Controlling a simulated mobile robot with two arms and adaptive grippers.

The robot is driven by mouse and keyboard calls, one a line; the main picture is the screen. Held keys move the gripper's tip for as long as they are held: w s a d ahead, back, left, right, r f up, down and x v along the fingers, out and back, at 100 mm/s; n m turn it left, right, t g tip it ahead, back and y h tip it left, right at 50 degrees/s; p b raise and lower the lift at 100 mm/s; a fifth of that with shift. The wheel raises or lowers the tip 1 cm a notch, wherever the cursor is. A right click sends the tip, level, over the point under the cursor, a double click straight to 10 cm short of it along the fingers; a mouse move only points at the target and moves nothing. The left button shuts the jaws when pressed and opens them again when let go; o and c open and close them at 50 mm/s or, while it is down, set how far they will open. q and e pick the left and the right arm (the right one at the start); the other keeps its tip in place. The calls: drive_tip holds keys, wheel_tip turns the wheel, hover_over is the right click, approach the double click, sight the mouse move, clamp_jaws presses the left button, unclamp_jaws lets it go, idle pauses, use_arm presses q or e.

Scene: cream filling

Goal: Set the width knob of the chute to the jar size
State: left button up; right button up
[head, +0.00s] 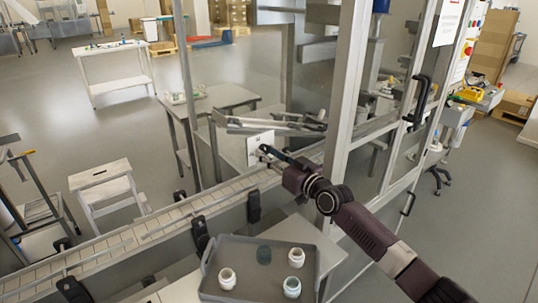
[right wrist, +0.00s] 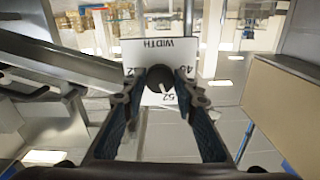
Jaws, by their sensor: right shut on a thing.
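A white dial plate marked WIDTH (right wrist: 160,52) shows upside down in the right wrist view, with numbers around a dark round knob (right wrist: 160,80). My right gripper (right wrist: 163,92) is shut on the knob, one finger on each side. The pointer's exact setting is hard to read. In the head view the plate (head: 255,143) stands beside the chute (head: 268,122) above the conveyor, and my right gripper (head: 268,154) reaches it from the right. My left gripper is not in view.
A conveyor (head: 170,217) runs from the lower left to the plate. A grey tray (head: 232,244) in front holds several small jars (head: 292,287). A metal frame post (head: 347,80) and clear panels stand close to my right arm. A white step stool (head: 100,176) stands at left.

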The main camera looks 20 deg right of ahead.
drive_tip(key=shift+f, duration=0.1)
drive_tip(key=n+b, duration=0.2)
drive_tip(key=shift+n, duration=0.4)
drive_tip(key=n+b, duration=0.1)
drive_tip(key=n, duration=0.2)
drive_tip(key=shift+n, duration=0.3)
drive_tip(key=n, duration=0.4)
drive_tip(key=shift+d+n, duration=0.1)
drive_tip(key=shift+n, duration=0.2)
drive_tip(key=n, duration=0.5)
drive_tip(key=shift+n+p, duration=0.3)
drive_tip(key=o, duration=1.1)
drive_tip(key=shift+o, duration=0.2)
